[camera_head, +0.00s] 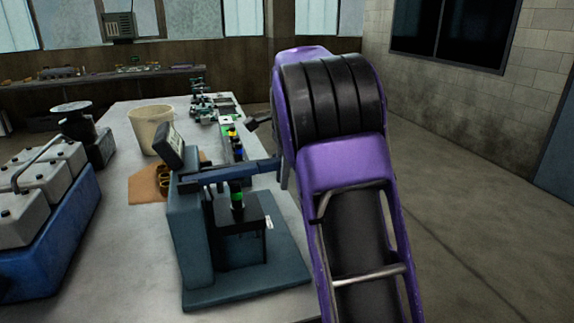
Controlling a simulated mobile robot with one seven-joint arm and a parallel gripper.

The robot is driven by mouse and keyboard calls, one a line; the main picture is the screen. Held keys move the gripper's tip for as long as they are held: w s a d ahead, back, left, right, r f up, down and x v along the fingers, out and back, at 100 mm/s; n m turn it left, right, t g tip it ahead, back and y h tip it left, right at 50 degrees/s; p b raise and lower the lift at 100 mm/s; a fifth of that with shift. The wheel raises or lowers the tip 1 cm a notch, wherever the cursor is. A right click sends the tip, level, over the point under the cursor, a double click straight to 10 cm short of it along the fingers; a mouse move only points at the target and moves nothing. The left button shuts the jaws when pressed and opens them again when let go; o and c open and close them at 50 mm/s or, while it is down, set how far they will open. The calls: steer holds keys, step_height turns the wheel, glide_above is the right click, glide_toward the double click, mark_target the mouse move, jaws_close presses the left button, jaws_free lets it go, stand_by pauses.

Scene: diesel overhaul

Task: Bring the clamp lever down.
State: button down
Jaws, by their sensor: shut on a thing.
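A blue-grey test stand (189,235) stands on the near right part of the bench. A blue bar (232,173), which looks like the clamp lever, runs from its upright to the right and is close to level, with a slight rise. Its right end passes behind my purple arm. Under the bar a small part with a green band (237,199) stands upright on a black block (238,238). My gripper is hidden behind my arm, so its jaws and any contact with the bar do not show.
A display box (170,145) tops the stand. A cream bucket (150,127) and brown mat (146,184) are behind it. A blue crate (55,245) of grey canisters is at left. Small coloured parts line the bench's right edge. Open floor (480,215) is at right.

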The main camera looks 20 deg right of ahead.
steer(key=shift+a+f+y, duration=0.15)
steer(key=shift+f+y, duration=0.35)
steer(key=shift+f, duration=0.45)
steer(key=shift+s+f, duration=0.1)
steer(key=shift+f, duration=0.05)
steer(key=c, duration=0.6)
jaws_free()
steer(key=shift+c, duration=0.2)
steer(key=d+r, duration=0.1)
steer(key=r, duration=1)
steer(key=d+r+p, duration=0.1)
steer(key=r, duration=0.5)
steer(key=shift+d+r, duration=0.2)
steer(key=shift+d, duration=0.15)
